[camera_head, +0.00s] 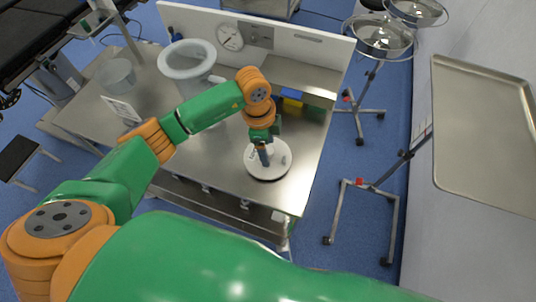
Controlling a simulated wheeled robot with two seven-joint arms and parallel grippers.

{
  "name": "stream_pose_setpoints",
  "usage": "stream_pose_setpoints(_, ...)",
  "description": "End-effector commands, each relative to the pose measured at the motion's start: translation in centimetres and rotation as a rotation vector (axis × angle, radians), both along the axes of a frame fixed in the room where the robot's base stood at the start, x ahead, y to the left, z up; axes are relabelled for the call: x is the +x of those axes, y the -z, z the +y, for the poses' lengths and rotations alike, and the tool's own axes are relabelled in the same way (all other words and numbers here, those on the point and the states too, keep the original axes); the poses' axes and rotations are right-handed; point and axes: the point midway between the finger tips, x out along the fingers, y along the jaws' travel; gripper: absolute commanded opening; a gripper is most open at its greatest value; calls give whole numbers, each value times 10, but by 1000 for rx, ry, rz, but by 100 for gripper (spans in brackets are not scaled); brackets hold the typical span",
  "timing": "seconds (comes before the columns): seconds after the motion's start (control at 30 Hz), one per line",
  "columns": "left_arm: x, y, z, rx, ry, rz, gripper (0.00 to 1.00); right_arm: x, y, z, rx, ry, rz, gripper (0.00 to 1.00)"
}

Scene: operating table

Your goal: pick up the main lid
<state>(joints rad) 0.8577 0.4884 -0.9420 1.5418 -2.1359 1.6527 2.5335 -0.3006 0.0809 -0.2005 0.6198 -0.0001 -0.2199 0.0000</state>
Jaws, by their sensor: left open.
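The main lid, a round white disc (278,169), lies flat on the steel table (222,169) near its front right corner. My left gripper (265,160) points down over the middle of the lid, right at or just above it. The gripper is open. Its fingers are small here and partly hidden by the wrist, so I cannot tell whether they touch the lid. My right gripper is not in view.
A large white-rimmed pot (187,58) and a smaller grey bowl (116,75) stand on the left of the table. Blue and yellow blocks (292,97) sit near the back panel (270,38). A white card (122,108) stands at left. Wheeled stands are on the right.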

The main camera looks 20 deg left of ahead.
Motion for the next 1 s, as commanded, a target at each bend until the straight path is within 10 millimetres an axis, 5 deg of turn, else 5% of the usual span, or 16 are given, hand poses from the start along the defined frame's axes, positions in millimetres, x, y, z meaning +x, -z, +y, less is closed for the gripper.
stream_pose_setpoints(0.03,0,0,0,0,0,0,69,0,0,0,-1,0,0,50)
stream_pose_setpoints(0.3,0,0,0,0,0,0,0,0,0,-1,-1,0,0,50)
stream_pose_setpoints(1.0,0,0,0,0,-1,0,0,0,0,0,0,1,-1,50)
